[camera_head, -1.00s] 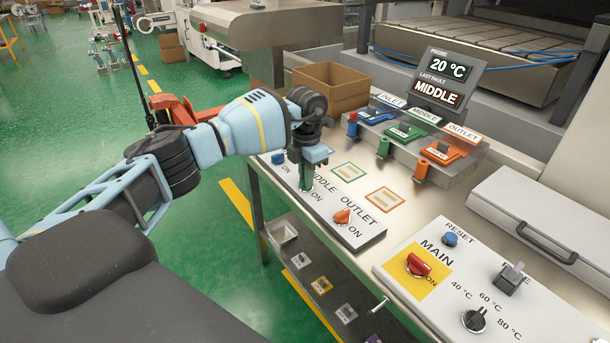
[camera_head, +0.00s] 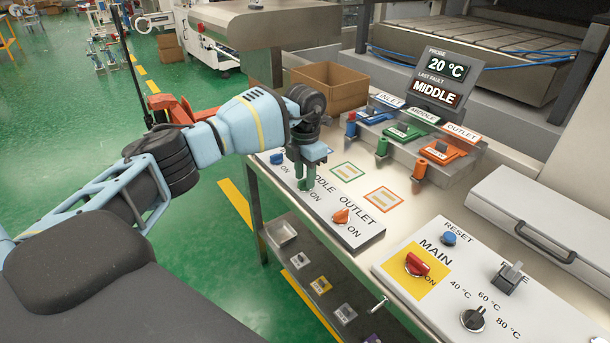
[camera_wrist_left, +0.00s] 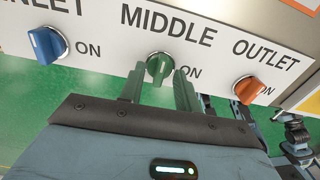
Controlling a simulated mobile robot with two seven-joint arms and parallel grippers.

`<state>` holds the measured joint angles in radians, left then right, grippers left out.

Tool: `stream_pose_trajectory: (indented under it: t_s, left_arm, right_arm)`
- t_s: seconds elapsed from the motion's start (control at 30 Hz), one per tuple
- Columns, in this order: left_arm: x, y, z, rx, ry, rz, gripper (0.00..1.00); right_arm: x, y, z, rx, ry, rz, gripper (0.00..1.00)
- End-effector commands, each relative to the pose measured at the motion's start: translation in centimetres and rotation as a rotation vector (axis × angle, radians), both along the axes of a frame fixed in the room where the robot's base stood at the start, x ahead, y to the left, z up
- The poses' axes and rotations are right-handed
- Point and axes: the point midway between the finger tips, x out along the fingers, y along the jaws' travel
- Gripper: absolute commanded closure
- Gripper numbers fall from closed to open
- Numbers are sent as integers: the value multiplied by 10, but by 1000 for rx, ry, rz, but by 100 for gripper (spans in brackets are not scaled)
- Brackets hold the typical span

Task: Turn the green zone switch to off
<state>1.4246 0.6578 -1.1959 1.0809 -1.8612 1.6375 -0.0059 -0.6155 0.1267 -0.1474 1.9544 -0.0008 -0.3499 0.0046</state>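The green zone switch (camera_wrist_left: 159,67) is a round green knob under the MIDDLE label on the white switch panel (camera_wrist_left: 205,62). Its ridge stands nearly upright in the left wrist view, and ON is printed to its right. My left gripper (camera_wrist_left: 159,80) has its two green fingers spread, one on each side of the knob's lower part; I cannot tell whether they touch it. In the head view the left gripper (camera_head: 305,182) points down at the panel and hides the green knob. My right gripper is not in view.
The blue knob (camera_wrist_left: 47,45) and orange knob (camera_wrist_left: 249,89) flank the green one on the same panel. The red main switch (camera_head: 417,264) sits on a separate panel to the right. A display (camera_head: 443,78) reads 20 °C and MIDDLE.

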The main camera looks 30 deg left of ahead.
Motion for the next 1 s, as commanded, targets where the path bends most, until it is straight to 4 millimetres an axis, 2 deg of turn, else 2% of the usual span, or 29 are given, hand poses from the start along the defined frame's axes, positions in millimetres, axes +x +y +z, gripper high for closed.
stream_pose_trajectory:
  t_s: [0.3,0.5,1.0]
  left_arm:
    - [0,0,48,-1,-2,1,67]
    - [0,0,69,-1,-2,0,67]
    - [0,0,73,0,-1,1,67]
  right_arm:
    - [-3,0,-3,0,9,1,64]
    - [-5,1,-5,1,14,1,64]
    - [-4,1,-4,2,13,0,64]
